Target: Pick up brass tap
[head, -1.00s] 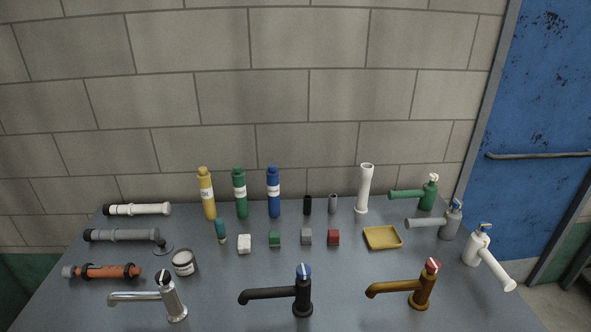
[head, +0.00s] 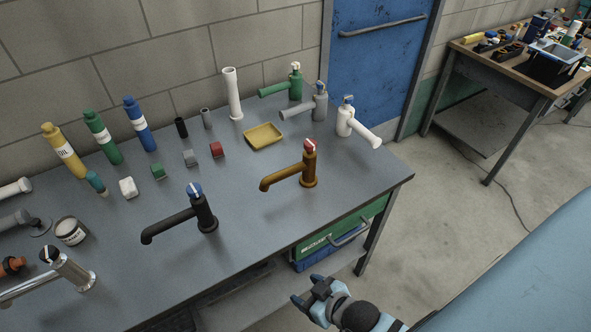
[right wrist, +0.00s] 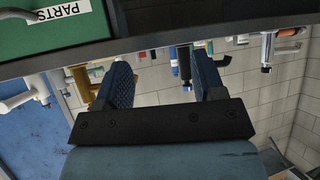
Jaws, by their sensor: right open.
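The brass tap (head: 309,165) stands upright on the grey table near its front right part, its spout pointing left and a red-and-white cap on top. My right gripper (head: 308,290) is in front of the table, below and apart from the tap. It is open and empty. In the right wrist view its two fingers (right wrist: 162,75) stand apart, and a brass-coloured shape (right wrist: 82,85), apparently the tap, shows beyond the table edge, partly hidden by a finger. My left gripper is not in view.
A black tap (head: 205,213) and a chrome tap (head: 75,270) stand to the left. A yellow tray (head: 264,136) lies behind the brass tap, and a white tap (head: 345,118) stands behind right. A green drawer (head: 340,228) sits under the table edge.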

